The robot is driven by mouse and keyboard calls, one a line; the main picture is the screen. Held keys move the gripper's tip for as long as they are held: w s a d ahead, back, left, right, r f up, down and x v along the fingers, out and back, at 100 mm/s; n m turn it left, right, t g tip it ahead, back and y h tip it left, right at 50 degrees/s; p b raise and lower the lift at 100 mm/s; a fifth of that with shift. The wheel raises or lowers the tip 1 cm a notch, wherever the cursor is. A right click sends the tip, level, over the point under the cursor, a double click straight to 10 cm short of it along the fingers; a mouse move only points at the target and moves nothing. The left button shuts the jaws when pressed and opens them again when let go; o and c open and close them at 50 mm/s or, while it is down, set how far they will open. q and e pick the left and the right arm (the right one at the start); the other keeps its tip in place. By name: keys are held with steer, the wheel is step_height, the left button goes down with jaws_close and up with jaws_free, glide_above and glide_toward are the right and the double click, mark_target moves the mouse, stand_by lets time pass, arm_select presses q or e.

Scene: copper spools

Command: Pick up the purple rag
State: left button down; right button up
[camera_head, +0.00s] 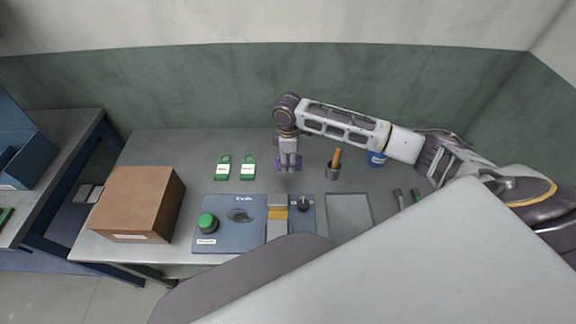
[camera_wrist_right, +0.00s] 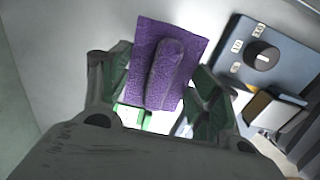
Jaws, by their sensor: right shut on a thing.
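The purple rag (camera_wrist_right: 181,48) is a flat purple piece with a raised ridge along its middle, seen between the fingers in the right wrist view. My right gripper (camera_wrist_right: 157,88) is shut on it. In the head view the rag (camera_head: 279,165) shows as small purple patches on both sides of the fingertips of my right gripper (camera_head: 288,167), over the back middle of the grey table (camera_head: 190,146). I cannot tell whether the rag touches the table. My left gripper does not show.
Two green tags (camera_head: 222,170) lie left of the gripper. A cup with a wooden-handled tool (camera_head: 334,165) and a blue container (camera_head: 377,158) stand right. In front is a blue machine (camera_head: 228,235) with a green button and dial. A cardboard box (camera_head: 135,203) stands left.

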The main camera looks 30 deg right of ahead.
steer(key=shift+r, duration=1.15)
